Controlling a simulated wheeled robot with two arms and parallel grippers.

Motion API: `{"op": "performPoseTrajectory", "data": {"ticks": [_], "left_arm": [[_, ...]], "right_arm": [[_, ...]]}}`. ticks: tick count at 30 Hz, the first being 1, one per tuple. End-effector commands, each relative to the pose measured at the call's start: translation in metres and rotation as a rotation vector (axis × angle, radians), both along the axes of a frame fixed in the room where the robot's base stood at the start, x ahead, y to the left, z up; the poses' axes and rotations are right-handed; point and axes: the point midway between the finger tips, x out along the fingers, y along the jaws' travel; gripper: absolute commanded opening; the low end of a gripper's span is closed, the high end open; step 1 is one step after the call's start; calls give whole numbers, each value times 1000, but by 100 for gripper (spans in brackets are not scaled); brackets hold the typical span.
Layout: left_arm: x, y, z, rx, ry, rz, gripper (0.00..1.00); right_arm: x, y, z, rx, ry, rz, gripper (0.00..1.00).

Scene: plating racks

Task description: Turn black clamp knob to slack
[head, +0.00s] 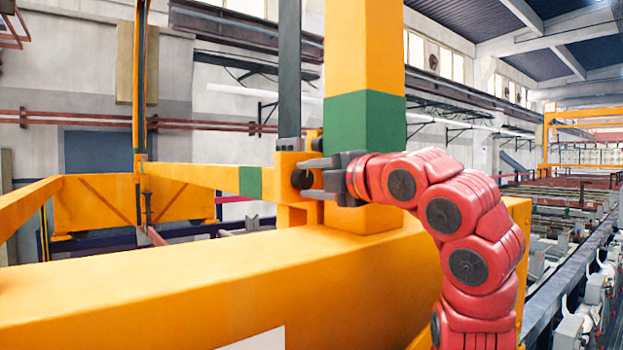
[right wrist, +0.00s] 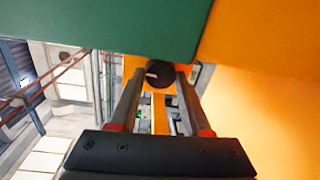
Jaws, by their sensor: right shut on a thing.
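The black clamp knob (head: 301,179) is a small dark round knob on the side of an orange bracket (head: 287,165) next to the orange post. In the right wrist view the knob (right wrist: 160,74) sits between the ends of my two fingers and carries a short pale mark. My right gripper (head: 308,178) reaches in from the right in the head view, its grey fingers shut on the knob. The fingers (right wrist: 157,88) also show in the right wrist view, one on each side of the knob. My left gripper is not in view.
An orange post with a green band (head: 365,122) rises right behind my right gripper. A wide orange beam (head: 180,290) crosses the foreground below it. A dark grey upright bar (head: 289,70) stands above the bracket. Plating tanks and racks (head: 580,215) stretch away at the right.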

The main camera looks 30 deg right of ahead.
Motion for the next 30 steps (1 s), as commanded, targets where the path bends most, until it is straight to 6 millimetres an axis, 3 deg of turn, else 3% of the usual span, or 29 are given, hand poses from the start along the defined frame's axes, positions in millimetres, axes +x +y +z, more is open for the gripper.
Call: {"op": "performPoseTrajectory", "data": {"ticks": [23,24,26,30], "left_arm": [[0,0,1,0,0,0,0],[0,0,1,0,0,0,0],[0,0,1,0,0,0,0],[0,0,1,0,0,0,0]], "right_arm": [[0,0,-1,-104,-13,0,0],[0,0,-1,-104,-13,1,51],[0,0,-1,-104,-13,0,60],[0,0,-1,-103,-14,0,60]]}}
